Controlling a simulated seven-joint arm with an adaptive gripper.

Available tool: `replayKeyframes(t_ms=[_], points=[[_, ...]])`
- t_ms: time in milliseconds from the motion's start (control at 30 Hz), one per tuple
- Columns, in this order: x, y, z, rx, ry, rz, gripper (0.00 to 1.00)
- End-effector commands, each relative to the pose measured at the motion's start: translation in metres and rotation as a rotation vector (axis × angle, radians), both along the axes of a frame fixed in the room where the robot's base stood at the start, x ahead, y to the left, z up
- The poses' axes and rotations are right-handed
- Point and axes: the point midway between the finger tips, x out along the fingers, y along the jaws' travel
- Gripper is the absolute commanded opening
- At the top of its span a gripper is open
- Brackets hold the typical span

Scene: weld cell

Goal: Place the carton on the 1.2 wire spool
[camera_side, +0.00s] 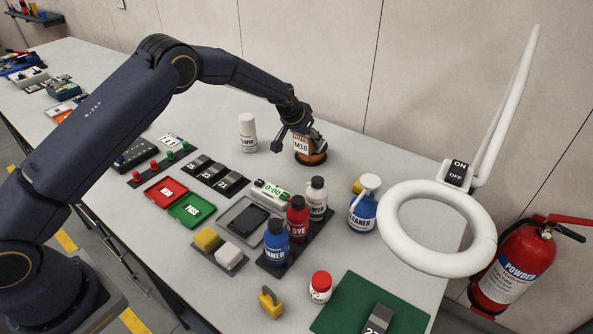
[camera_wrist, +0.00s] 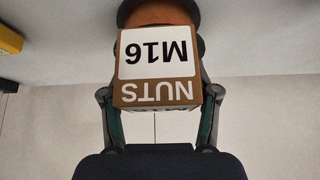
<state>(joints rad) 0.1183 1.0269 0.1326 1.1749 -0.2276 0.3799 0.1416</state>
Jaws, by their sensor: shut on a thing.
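The carton (camera_side: 301,145) is brown with a white label reading M16 and NUTS. In the wrist view the carton (camera_wrist: 158,68) sits between the two fingers, its label upside down. My gripper (camera_side: 300,128) is shut on it from above; the fingers also show in the wrist view (camera_wrist: 160,112). The wire spool (camera_side: 313,158), orange-brown with dark flanges, is directly under or just behind the carton. In the wrist view the spool (camera_wrist: 158,14) shows beyond the carton's far edge. I cannot tell whether carton and spool touch. The 1.2 marking is not visible.
A white bottle (camera_side: 248,132) stands left of the spool. Bottles of dye (camera_side: 297,218) and cleaner (camera_side: 276,244) stand nearer the camera, with a blue spray bottle (camera_side: 364,204) to their right. The ring lamp (camera_side: 392,240) hangs at the right. The table around the spool is mostly clear.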

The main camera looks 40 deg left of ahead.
Motion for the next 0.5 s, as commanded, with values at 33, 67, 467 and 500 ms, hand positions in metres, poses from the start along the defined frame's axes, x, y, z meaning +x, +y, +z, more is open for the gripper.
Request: replayKeyframes(t_ms=[33, 67, 467, 500], points=[[0.0013, -0.0001, 0.0026, 0.000, -0.006, 0.000, 0.03], [0.0012, -0.0001, 0.0027, 0.000, -0.005, 0.000, 0.03], [0.0002, -0.0001, -0.0016, 0.000, -0.001, 0.000, 0.79], [0.0002, -0.0001, -0.0016, 0.000, -0.001, 0.000, 0.83]])
